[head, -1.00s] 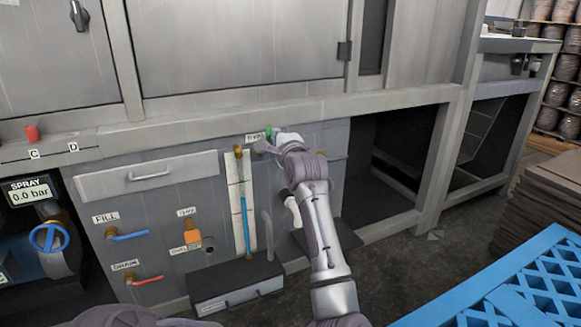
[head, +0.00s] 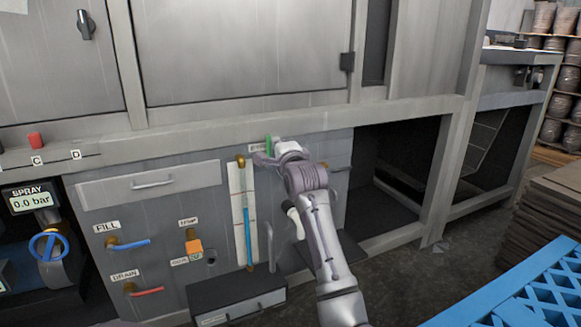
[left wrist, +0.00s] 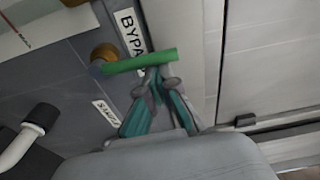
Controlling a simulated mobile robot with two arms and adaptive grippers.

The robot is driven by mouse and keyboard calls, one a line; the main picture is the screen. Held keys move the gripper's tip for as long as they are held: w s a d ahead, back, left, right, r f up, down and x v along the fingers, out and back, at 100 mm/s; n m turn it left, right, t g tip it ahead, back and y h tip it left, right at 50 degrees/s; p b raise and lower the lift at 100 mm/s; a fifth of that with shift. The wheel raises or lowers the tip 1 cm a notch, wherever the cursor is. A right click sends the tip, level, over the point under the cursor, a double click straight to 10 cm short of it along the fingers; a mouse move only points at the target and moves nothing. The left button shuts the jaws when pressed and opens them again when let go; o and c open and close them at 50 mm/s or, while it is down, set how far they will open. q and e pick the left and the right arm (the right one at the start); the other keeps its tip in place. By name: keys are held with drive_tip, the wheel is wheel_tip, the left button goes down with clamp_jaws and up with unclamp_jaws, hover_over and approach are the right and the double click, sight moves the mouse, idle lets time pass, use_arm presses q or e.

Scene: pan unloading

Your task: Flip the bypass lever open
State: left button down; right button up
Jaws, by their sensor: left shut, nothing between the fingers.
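The green bypass lever (left wrist: 140,61) extends from a brass pivot (left wrist: 103,54) beside the BYPASS label (left wrist: 130,32) in the left wrist view. In the head view the lever (head: 269,146) is a small green piece on the grey panel, partly hidden by my left gripper. My left gripper (left wrist: 160,82) is shut with nothing between its fingers. Its fingertips are at the lever's edge, towards the free end; I cannot tell whether they touch. It also shows in the head view (head: 264,158). My right gripper is not in view.
A black box (head: 238,297) juts out below. A blue crate (head: 520,295) stands at the lower right.

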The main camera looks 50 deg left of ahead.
use_arm(q)
wheel_tip(320, 180, up, 10)
idle(0.4)
idle(0.5)
